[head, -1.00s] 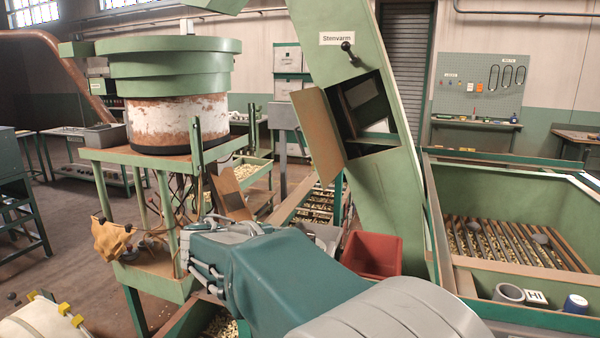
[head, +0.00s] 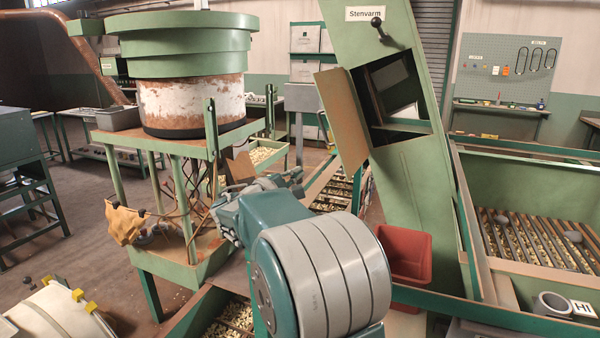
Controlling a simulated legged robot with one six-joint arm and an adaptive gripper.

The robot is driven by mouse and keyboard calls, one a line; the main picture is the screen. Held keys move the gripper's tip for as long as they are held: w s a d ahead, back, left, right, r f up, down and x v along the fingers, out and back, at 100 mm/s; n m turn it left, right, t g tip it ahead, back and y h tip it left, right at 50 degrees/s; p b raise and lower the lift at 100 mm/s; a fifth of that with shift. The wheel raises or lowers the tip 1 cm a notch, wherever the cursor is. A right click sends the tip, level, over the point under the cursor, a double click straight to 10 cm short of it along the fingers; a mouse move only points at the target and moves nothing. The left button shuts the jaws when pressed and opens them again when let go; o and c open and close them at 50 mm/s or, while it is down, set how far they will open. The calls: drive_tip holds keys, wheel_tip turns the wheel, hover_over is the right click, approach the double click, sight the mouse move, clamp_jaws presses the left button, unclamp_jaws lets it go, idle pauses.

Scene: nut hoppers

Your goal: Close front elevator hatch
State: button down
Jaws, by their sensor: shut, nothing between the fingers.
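The front elevator (head: 402,190) is a tall, slanted green chute with a "Stenvarm" label. Its hatch (head: 341,120) is a tan panel standing open, swung out to the left of the dark square opening (head: 393,88). A shelf edge shows inside the opening. My gripper (head: 288,181) is small and partly hidden behind my arm, below and left of the hatch. It is shut and empty, and in the picture it is apart from the hatch panel.
A black-knobbed lever (head: 377,23) sits above the opening. A red bin (head: 405,253) stands at the chute's foot. A green bowl feeder (head: 180,50) on a stand is at left. A green hopper (head: 530,205) with a slatted grate is at right.

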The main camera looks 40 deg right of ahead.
drive_tip(key=s+d+r, duration=0.2)
drive_tip(key=d, duration=0.6)
drive_tip(key=shift+d, duration=0.3)
drive_tip(key=shift+d+r, duration=0.1)
drive_tip(key=shift+r, duration=0.05)
